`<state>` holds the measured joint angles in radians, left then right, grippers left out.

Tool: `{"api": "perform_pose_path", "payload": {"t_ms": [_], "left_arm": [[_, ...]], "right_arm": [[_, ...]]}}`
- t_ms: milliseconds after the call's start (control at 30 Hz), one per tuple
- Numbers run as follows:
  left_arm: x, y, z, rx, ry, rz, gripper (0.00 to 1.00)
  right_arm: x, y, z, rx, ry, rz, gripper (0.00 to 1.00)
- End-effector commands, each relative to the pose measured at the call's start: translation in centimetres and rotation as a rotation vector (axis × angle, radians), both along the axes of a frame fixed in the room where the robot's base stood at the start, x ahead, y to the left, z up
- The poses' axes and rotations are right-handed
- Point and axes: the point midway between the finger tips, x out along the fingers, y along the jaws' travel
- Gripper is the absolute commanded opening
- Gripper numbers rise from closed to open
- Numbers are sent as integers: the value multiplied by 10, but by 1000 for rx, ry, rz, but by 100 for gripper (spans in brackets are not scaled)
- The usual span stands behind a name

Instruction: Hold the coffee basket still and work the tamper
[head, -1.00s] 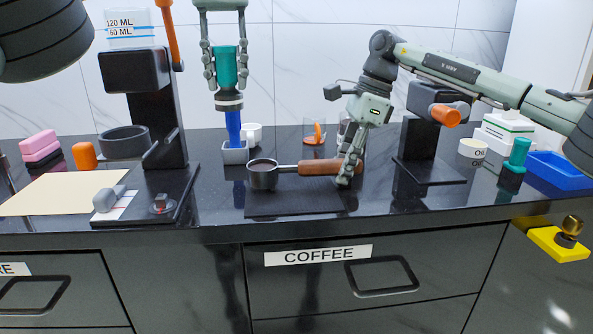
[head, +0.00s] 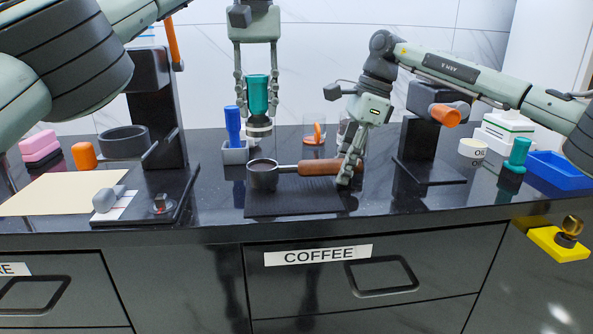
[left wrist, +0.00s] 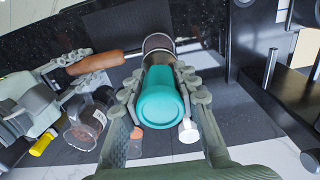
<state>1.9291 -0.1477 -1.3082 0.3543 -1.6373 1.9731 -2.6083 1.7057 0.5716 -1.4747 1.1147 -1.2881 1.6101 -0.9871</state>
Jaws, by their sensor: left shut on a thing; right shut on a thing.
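The coffee basket (head: 262,174) has a dark round cup with coffee in it and a brown handle (head: 318,167). It lies on a dark mat (head: 290,203). My right gripper (head: 350,172) is shut on the handle's right end. My left gripper (head: 258,100) is shut on the teal grip of the tamper (head: 257,94), which it holds upright with its metal base above and slightly behind the basket's cup. In the left wrist view the tamper's teal top (left wrist: 160,98) sits between the fingers, and the basket's rim (left wrist: 157,42) shows just beyond it.
A small grey holder (head: 235,153) with a blue-handled tool (head: 233,125) stands just behind the basket. A dark coffee machine (head: 155,110) stands left, another (head: 420,140) right. A glass jar with an orange item (head: 314,134) stands behind the handle.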

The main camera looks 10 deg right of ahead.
Motion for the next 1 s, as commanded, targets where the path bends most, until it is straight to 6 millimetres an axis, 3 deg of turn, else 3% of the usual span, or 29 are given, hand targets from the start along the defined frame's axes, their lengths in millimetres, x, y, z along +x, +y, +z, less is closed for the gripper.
{"api": "perform_pose_path", "payload": {"t_ms": [167,600,1000], "left_arm": [[-2,-2,-6,-1,1,2,0],[-3,-2,-50,0,1,2,0],[-3,-2,-56,-1,0,3,0]], "right_arm": [[0,0,1,2,-1,0,0],[0,0,1,2,-1,0,0],[0,0,1,2,-1,0,0]]}}
